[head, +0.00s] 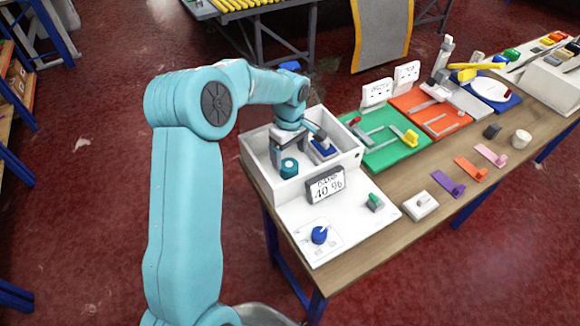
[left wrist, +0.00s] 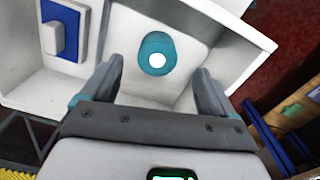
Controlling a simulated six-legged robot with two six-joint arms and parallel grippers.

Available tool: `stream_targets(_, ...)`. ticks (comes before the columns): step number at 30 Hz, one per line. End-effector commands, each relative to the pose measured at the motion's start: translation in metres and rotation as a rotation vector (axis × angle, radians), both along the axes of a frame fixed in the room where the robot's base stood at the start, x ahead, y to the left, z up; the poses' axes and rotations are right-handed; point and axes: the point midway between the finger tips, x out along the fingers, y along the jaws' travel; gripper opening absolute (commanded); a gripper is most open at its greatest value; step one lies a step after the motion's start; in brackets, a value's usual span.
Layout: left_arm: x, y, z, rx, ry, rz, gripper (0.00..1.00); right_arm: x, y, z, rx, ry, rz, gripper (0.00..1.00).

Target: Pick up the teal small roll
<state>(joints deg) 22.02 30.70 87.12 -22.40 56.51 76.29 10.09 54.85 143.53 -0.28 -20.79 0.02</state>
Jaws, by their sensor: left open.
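The teal small roll (head: 289,167) stands inside a white open-topped box (head: 262,190) at the left end of the table. In the left wrist view the roll (left wrist: 157,53) shows as a teal ring with a white centre, in a white compartment. My left gripper (head: 291,150) is open above the box. In the left wrist view its fingers (left wrist: 152,85) are on either side of the space just below the roll in the picture, and they are apart from it. My right gripper is not in view.
A blue-topped block (head: 324,149) is in the box beside the roll; the box walls stand close around. Green (head: 383,153) and orange (head: 440,122) boards lie right.

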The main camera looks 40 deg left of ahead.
Motion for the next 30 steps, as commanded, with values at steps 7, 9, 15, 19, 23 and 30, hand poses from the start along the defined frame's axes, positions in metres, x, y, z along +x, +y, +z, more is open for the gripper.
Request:
stream_targets(7, 0.001, 0.000, -0.023, -0.002, 0.005, -0.002, 0.88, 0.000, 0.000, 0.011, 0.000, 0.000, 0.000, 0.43)
stream_targets(9, 0.002, 0.001, -0.035, -0.003, 0.005, -0.001, 0.88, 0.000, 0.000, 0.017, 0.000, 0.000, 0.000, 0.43)
stream_targets(15, 0.005, 0.001, -0.058, 0.000, 0.000, -0.001, 0.88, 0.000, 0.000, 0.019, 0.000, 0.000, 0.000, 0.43)
stream_targets(19, 0.005, 0.001, -0.059, 0.000, -0.001, -0.001, 0.88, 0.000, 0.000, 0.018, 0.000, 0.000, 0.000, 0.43)
stream_targets(23, 0.005, 0.001, -0.059, 0.000, -0.001, -0.001, 0.75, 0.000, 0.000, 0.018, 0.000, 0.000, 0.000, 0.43)
stream_targets(30, 0.005, 0.001, -0.059, 0.000, -0.001, -0.001, 0.30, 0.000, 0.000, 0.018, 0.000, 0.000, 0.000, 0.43)
